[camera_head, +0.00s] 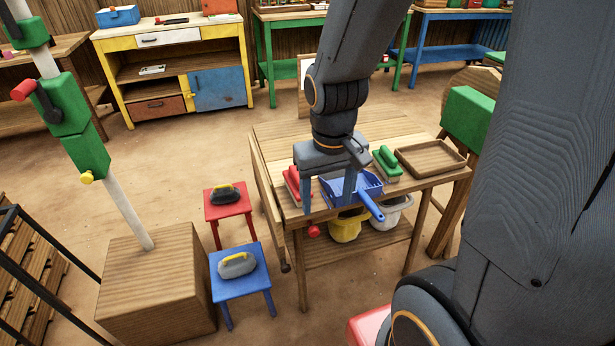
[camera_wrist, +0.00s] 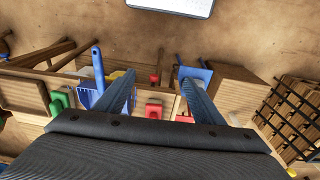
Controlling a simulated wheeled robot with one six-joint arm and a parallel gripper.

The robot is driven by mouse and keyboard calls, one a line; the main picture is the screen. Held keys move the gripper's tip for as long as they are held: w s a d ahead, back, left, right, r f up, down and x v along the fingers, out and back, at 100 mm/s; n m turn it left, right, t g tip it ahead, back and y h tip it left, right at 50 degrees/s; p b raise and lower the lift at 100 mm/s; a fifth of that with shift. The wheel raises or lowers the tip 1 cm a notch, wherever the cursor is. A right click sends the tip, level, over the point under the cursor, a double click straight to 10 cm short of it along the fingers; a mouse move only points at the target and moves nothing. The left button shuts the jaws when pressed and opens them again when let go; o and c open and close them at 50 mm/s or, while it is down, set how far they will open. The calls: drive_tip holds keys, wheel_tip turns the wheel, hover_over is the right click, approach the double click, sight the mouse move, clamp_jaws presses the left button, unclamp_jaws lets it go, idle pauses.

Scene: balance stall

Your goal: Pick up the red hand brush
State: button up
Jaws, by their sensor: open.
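The red hand brush (camera_head: 292,186) lies on the near left part of the wooden table (camera_head: 272,137) in the head view, partly hidden behind a finger of my gripper. My gripper (camera_head: 328,207) points down over the table, with its two fingers apart and nothing held. In the wrist view, the red brush (camera_wrist: 154,109) shows in the gap between the fingers of my gripper (camera_wrist: 157,74), beyond their tips. Its lower part is hidden by the gripper body.
A blue dustpan (camera_head: 368,203) lies right of the gripper, its handle over the table edge. Beyond are a green brush (camera_head: 387,164) and a wooden tray (camera_head: 452,170). Red (camera_head: 232,211) and blue (camera_head: 226,290) stools with weights stand left. Yellow (camera_head: 345,231) and grey buckets sit below.

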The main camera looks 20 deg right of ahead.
drive_tip(key=w+f+t+p, duration=0.15)
drive_tip(key=w+p, duration=0.25)
drive_tip(key=w, duration=0.6)
drive_tip(key=t+p, duration=0.2)
drive_tip(key=p, duration=0.1)
hover_over(297, 177)
drive_tip(key=s, duration=0.2)
wheel_tip(297, 177, down, 3)
drive_tip(key=shift+s+d+r+n, duration=0.15)
drive_tip(key=shift+n, duration=0.15)
drive_tip(key=shift+w+f, duration=0.2)
drive_tip(key=shift+w, duration=0.1)
drive_tip(key=shift+w+f+y+b, duration=0.15)
drive_tip(key=shift+w+f+b, duration=0.15)
drive_tip(key=shift+f, duration=0.3)
drive_tip(key=shift+w+f+y+b, duration=0.2)
drive_tip(key=shift+w+f, duration=0.1)
drive_tip(key=shift+f, duration=0.3)
drive_tip(key=shift+d+x, duration=0.2)
drive_tip(key=shift+x, duration=2.45)
drive_tip(key=c, duration=1.2)
